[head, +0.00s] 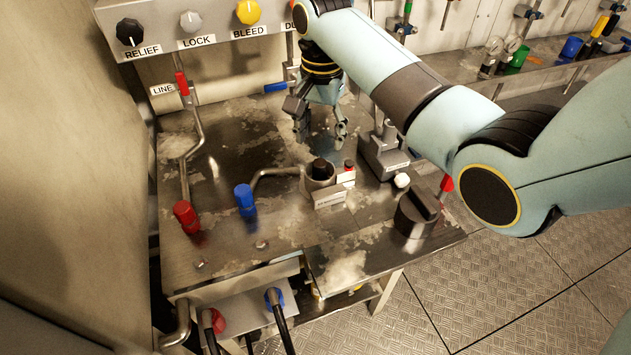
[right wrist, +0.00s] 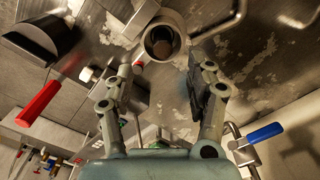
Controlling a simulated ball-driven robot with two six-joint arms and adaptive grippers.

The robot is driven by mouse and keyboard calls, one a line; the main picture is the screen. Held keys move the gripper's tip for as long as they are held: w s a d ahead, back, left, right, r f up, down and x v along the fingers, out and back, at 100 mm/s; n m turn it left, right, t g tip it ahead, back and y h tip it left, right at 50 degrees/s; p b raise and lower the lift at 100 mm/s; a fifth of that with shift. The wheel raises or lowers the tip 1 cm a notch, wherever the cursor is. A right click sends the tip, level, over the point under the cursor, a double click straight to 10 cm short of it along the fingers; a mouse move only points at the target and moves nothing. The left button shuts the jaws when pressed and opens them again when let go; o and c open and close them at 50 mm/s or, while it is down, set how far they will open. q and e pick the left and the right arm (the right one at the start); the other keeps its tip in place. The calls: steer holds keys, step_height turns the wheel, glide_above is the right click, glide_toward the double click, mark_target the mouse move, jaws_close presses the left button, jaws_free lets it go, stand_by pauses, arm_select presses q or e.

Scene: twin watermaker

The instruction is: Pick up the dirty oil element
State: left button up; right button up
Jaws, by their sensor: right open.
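A dark, round-topped piece (head: 319,168) sits upright inside a metal cup (head: 312,186) on the bench, probably the dirty oil element. In the right wrist view a brownish round end (right wrist: 163,45) shows inside the cup's rim (right wrist: 148,31). My right gripper (head: 320,124) is open and empty, pointing down above the bench, behind the cup in the head view. In the right wrist view my right gripper (right wrist: 160,68) has its fingers apart, with the cup beyond and between their tips. My left gripper is not in view.
A blue-capped pipe (head: 245,199) and red-capped pipe (head: 186,216) stand left. The labelled valve panel (head: 205,32) borders the back.

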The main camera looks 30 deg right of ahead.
mark_target(321, 162)
step_height(321, 162, down, 2)
steer(key=shift+w+f, duration=0.1)
steer(key=shift+f, duration=0.15)
steer(key=shift+w+f, duration=0.15)
steer(key=shift+f, duration=0.2)
steer(key=f, duration=0.4)
steer(key=shift+w+d+f, duration=0.15)
steer(key=shift+d+f, duration=0.1)
steer(key=shift+d, duration=0.05)
steer(key=shift+f, duration=0.25)
steer(key=shift+c, duration=1.6)
steer(key=c, duration=0.8)
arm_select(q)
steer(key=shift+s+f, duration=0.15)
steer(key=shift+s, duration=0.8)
